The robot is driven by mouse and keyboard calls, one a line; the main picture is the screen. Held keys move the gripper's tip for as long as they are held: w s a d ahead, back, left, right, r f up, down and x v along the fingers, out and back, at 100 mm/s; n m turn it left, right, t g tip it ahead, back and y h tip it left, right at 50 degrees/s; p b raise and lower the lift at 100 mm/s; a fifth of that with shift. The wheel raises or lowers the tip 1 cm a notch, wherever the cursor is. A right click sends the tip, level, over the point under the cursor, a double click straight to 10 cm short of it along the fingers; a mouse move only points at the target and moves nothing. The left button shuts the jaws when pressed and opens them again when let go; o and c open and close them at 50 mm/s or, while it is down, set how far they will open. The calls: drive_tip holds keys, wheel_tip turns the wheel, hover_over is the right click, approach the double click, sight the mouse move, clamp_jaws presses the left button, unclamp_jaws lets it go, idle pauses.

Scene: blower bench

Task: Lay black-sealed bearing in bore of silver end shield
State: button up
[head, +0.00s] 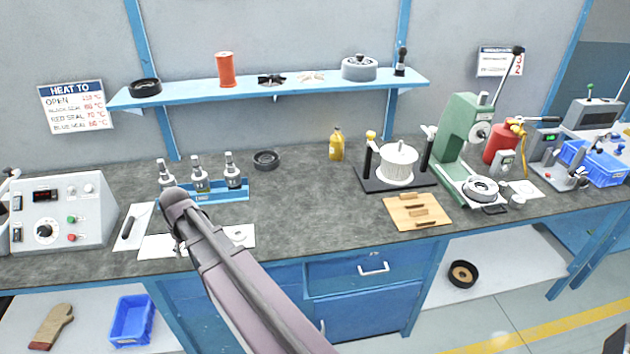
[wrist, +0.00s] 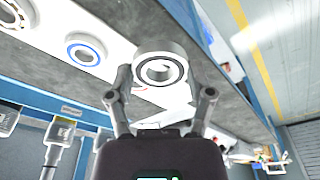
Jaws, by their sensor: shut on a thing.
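My gripper (wrist: 160,78) is shut on a bearing (wrist: 162,70) in the wrist view. The bearing is a bright steel ring with a dark seal band around its open centre, held between the two fingertips. In the head view my arm hides the gripper and the held bearing. A silver round part that looks like the end shield (head: 481,187) lies at the foot of the green press on the right of the bench, well away from my arm. Another silver round housing (head: 359,68) sits on the shelf.
A blue-sealed bearing (wrist: 86,50) lies on a white sheet (head: 155,245). A winding stand (head: 397,165), wooden board (head: 416,211) and green press (head: 457,140) occupy the right. Bench between rack and board is mostly clear.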

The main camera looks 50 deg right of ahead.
wheel_tip(320, 180, up, 3)
drive_tip(key=shift+f+p, duration=0.1)
drive_tip(key=shift+p, duration=1.1)
drive_tip(key=shift+a, duration=0.1)
